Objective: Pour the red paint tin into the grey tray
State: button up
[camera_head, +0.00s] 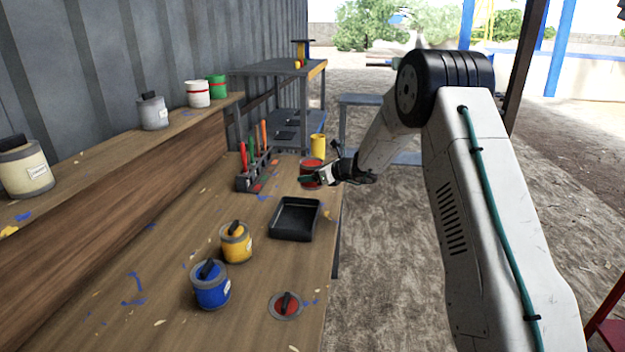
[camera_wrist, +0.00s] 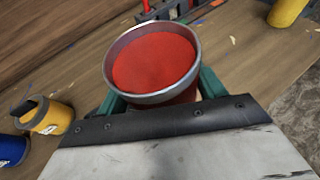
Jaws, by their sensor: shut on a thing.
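The red paint tin (camera_head: 312,165) is at the bench's right edge, beyond the tray. It is open and full of red paint (camera_wrist: 155,62) in the wrist view, and looks roughly upright. My gripper (camera_head: 322,177) is shut on the tin, with its green fingers on either side of the tin's body in the wrist view. I cannot tell whether the tin's base touches the bench. The tray (camera_head: 296,218), a shallow, near-black rectangle, lies empty on the bench, nearer the camera than the tin.
A yellow tin (camera_head: 236,242), a blue tin (camera_head: 211,285) and a red lid (camera_head: 286,305) sit on the near bench. A tool rack (camera_head: 255,175) stands left of the red tin. A yellow cup (camera_head: 317,146) is behind it. More tins line the raised shelf (camera_head: 120,160).

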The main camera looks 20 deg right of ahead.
jog(key=shift+f, duration=1.85)
jog(key=shift+w+d+r+n+t+h, duration=0.2)
jog(key=shift+d+r+n+t+h, duration=0.1)
jog(key=shift+n, duration=0.2)
jog(key=shift+r+n, duration=0.1)
jog(key=shift+n, duration=0.2)
jog(key=shift+w+d+r+n+h, duration=0.1)
jog(key=shift+r+n+h, duration=0.05)
jog(key=shift+n+h, duration=0.15)
jog(key=shift+t, duration=0.3)
jog(key=shift+w+d+r+n+t+h, duration=0.1)
jog(key=shift+d+r+n+t+h, duration=0.2)
jog(key=shift+n, duration=0.55)
jog(key=shift+w+d+f+n+t+h, duration=0.1)
jog(key=shift+n+t+h, duration=0.3)
jog(key=shift+n, duration=0.45)
dwell(3.0)
